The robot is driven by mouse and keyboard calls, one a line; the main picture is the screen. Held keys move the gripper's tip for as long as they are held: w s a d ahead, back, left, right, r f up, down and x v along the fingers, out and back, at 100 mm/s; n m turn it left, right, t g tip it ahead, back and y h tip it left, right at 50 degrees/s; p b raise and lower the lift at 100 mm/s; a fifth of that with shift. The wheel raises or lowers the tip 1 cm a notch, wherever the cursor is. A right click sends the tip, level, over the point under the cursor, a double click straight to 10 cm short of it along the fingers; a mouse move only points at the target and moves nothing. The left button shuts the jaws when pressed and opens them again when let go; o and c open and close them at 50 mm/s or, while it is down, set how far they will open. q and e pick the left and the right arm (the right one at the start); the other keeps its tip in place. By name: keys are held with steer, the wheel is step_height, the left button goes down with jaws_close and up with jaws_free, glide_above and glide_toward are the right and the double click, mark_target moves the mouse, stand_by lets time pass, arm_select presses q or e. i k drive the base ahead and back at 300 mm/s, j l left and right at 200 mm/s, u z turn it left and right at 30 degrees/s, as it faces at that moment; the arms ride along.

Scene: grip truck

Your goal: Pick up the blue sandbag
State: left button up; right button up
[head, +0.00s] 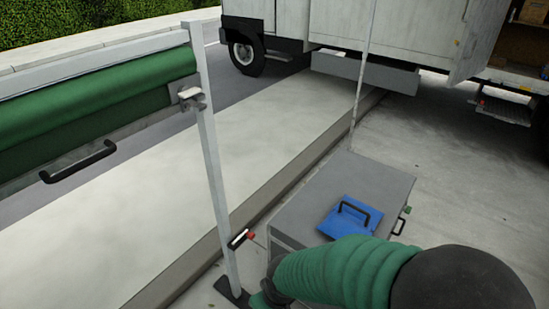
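The blue sandbag (345,217) lies flat on top of a grey box (325,177) right of centre. A black loop handle stands up from the bag's top. An arm with a ribbed green sleeve, which looks like my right arm, crosses the bottom right and passes in front of the box's near side. It covers the near edge of the bag's surroundings. I make out no gripper fingers at its left end, near the bottom edge. No hand touches the bag's handle. My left arm and gripper are not in view.
A white post (213,150) on a dark foot stands left of the box, carrying a rail with a green roll (95,105) and black handle. A white truck (330,25) stands behind. Pavement at right is clear.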

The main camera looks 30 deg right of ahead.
mark_target(351, 215)
steer(key=z, duration=1.8)
steer(key=i+j, duration=0.3)
steer(key=i, duration=0.2)
steer(key=i+j+z, duration=0.1)
steer(key=i+j, duration=0.15)
steer(key=i, duration=0.2)
steer(key=i+j, duration=0.35)
steer(key=i, duration=0.15)
steer(key=z, duration=0.05)
